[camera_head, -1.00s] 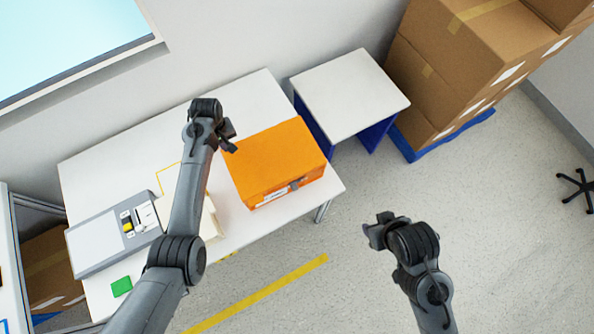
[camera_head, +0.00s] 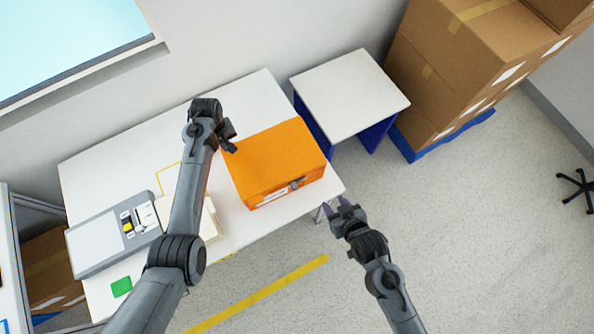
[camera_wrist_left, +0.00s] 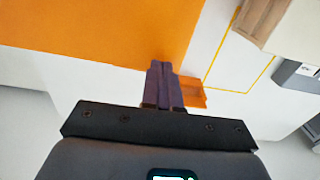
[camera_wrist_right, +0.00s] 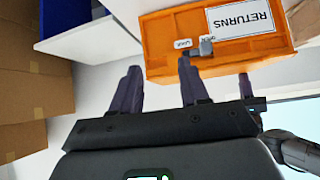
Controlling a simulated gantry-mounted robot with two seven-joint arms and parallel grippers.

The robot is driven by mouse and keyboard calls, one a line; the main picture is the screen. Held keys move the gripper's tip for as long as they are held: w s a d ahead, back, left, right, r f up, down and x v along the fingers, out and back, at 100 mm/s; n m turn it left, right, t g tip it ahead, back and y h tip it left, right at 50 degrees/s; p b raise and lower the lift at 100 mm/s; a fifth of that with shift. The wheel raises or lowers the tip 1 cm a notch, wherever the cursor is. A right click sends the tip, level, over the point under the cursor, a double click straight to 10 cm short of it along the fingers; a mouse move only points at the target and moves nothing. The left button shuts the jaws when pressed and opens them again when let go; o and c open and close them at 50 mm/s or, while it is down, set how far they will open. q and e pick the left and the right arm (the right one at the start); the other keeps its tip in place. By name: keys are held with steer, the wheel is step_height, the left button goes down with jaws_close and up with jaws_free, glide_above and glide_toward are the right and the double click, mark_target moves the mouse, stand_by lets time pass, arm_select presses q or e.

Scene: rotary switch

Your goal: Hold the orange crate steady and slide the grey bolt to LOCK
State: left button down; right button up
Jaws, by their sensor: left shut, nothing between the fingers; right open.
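The orange crate (camera_head: 273,158) stands at the right end of the white table. Its front, with a white RETURNS label (camera_wrist_right: 240,18), shows upside down in the right wrist view. The grey bolt (camera_wrist_right: 203,48) is on that front, beside two small white labels; it also shows in the head view (camera_head: 296,184). My left gripper (camera_head: 231,147) is shut and empty at the crate's left side; I cannot tell if it touches. In the left wrist view its fingers (camera_wrist_left: 161,85) overlap the orange edge. My right gripper (camera_head: 334,206) is open and empty, apart from the crate, off its front right corner.
A grey device (camera_head: 105,240) and a green square (camera_head: 121,287) lie on the left of the table (camera_head: 250,95). A white-topped stand (camera_head: 350,95) is behind the crate to the right. Stacked cardboard boxes (camera_head: 470,65) stand at the right. The floor before the crate is free.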

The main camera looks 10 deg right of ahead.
mark_target(284, 189)
steer(key=shift+a+f+t+y, duration=1.4)
steer(key=shift+a+f+t, duration=1.2)
steer(key=shift+a, duration=1.2)
steer(key=x, duration=0.7)
steer(key=shift+r+n+t, duration=0.3)
steer(key=shift+n, duration=0.1)
steer(key=shift+a, duration=0.1)
steer(key=shift+c, duration=0.2)
jaws_close()
